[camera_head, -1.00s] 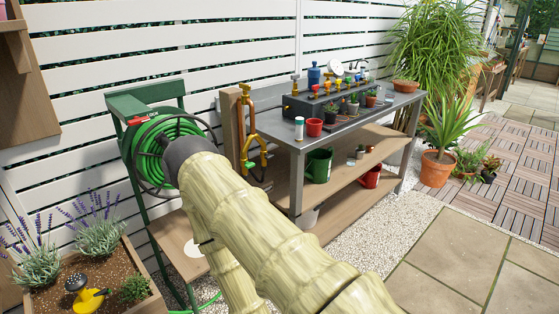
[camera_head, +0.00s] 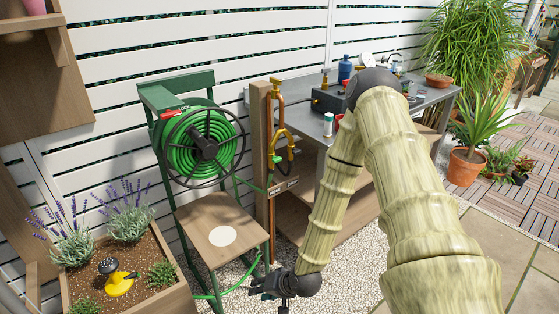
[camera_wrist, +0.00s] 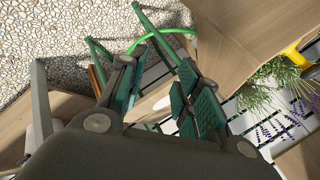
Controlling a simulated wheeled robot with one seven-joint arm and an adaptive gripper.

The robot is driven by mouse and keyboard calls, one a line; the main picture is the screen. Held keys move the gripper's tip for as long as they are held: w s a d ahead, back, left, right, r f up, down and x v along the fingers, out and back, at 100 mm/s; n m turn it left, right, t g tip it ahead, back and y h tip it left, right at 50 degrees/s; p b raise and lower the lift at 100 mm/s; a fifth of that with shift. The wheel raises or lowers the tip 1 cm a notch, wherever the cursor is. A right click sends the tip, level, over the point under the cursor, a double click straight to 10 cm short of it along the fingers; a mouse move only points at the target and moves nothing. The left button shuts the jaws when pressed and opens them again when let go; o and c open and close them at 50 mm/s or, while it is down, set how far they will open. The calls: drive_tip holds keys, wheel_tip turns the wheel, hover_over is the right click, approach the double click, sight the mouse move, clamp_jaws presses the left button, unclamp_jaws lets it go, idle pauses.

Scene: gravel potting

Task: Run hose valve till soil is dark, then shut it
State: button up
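A brass standpipe (camera_head: 270,200) with a yellow valve fitting (camera_head: 276,158) is fixed to a wooden post right of the hose reel. A small sign (camera_head: 285,185) sits below the fitting. The green hose (camera_head: 203,118) is coiled on its reel, and a loop hangs near the ground. The planter soil (camera_head: 143,262) at lower left looks medium brown. My gripper (camera_head: 268,287) is low over the gravel, below the standpipe and apart from the valve. In the wrist view, its teal-padded fingers (camera_wrist: 160,88) are spread with nothing between them.
A wooden-topped stand (camera_head: 205,225) with a white disc is left of the gripper. The planter holds lavender (camera_head: 128,212) and a yellow watering can (camera_head: 119,284). Paving (camera_head: 500,240) at right is open.

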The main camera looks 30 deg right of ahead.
drive_tip(key=w+d+r+m+t+p, duration=0.1)
drive_tip(key=w+d+r+m+t, duration=0.15)
drive_tip(key=w+d+r, duration=0.35)
drive_tip(key=m+t+h+p, duration=0.2)
drive_tip(key=m+t+p, duration=0.1)
drive_tip(key=m+t, duration=0.45)
approach(279, 161)
drive_tip(key=shift+n+t, duration=0.3)
drive_tip(key=shift+w+a+f+b, duration=0.1)
drive_tip(key=shift+w+a, duration=0.05)
drive_tip(key=shift+w, duration=1.45)
drive_tip(key=shift+w+a+f+b, duration=0.1)
drive_tip(key=shift+w+b, duration=0.05)
drive_tip(key=shift+w, duration=1.4)
drive_tip(key=shift+w+a+f+b, duration=0.1)
drive_tip(key=shift+w+a, duration=0.05)
drive_tip(key=shift+w, duration=1.45)
clamp_jaws()
